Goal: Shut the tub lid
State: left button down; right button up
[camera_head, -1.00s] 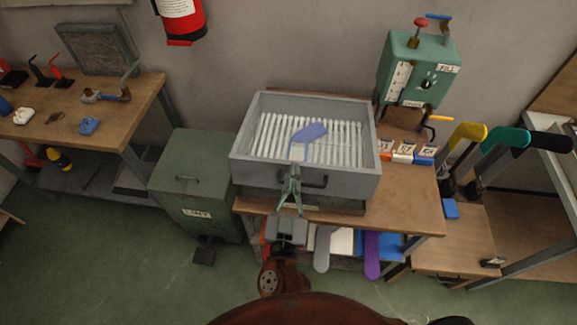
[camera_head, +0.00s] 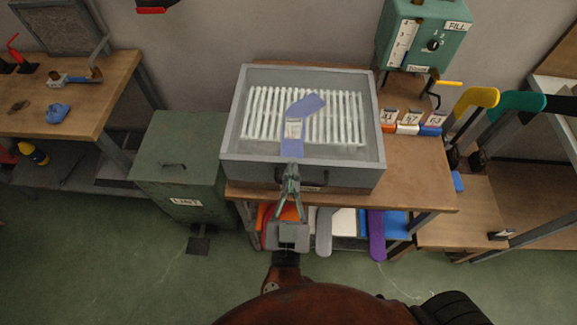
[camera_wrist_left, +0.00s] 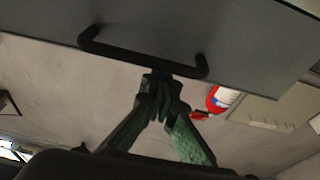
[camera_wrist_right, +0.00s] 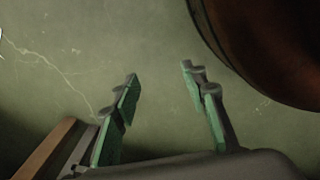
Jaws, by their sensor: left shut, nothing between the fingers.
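The grey tub (camera_head: 372,150) stands on the wooden table, open to view from above. A bluish-purple sock-shaped piece (camera_head: 308,103) with a pale patch lies on white ribs inside. A grey front panel with a black handle (camera_wrist_left: 140,55) shows in the left wrist view. I cannot tell a separate lid from the tub walls. My left gripper (camera_head: 292,166) is at the tub's front, its fingertips together (camera_wrist_left: 158,80) close by the handle. Whether they touch it is unclear. My right gripper (camera_wrist_right: 160,72) is open and empty above the floor, outside the head view.
A green lint bin (camera_head: 180,165) stands left of the tub. A green fill machine (camera_head: 425,38) and several small numbered boxes (camera_head: 408,128) are at the right.

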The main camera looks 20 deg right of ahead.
pick_arm(q)
jog(key=shift+f, duration=0.35)
dwell(0.4)
